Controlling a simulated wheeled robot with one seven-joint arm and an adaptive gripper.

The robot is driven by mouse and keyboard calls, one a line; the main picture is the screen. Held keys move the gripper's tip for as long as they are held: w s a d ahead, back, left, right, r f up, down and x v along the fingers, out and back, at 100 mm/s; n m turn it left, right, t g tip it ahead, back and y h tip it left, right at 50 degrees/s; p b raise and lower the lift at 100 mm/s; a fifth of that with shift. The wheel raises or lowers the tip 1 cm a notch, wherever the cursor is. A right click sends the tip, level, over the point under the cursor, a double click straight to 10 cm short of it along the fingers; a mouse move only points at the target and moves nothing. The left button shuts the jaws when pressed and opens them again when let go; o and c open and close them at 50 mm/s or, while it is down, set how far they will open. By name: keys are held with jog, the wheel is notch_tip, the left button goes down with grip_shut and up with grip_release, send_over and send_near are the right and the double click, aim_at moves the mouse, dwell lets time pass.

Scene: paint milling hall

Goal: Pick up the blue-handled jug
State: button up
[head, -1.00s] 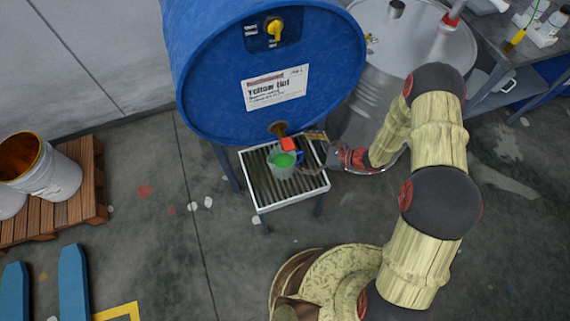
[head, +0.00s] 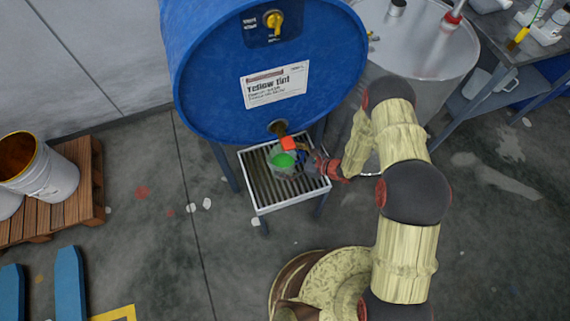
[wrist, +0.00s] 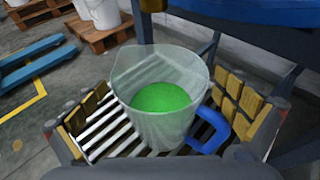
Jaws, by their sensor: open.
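The clear jug (head: 281,165) with green liquid in it stands upright on the slatted drip tray (head: 258,197) under the blue drum's spout. In the wrist view the jug (wrist: 150,118) fills the middle, and its blue handle (wrist: 207,133) points to the lower right, towards my gripper. My gripper (wrist: 163,110) is open, with yellow-padded fingers to the left and right of the jug. Gaps show between the pads and the jug wall. In the head view my gripper (head: 308,160) is at the jug's right side, and the handle is mostly hidden there.
A grey metal drum (head: 435,55) and a workbench (head: 500,45) stand at right. A pallet (head: 80,205) with white buckets is at left.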

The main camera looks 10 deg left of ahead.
jog(key=c, duration=0.3)
jog(key=shift+s+f, duration=0.1)
jog(key=c, duration=1.8)
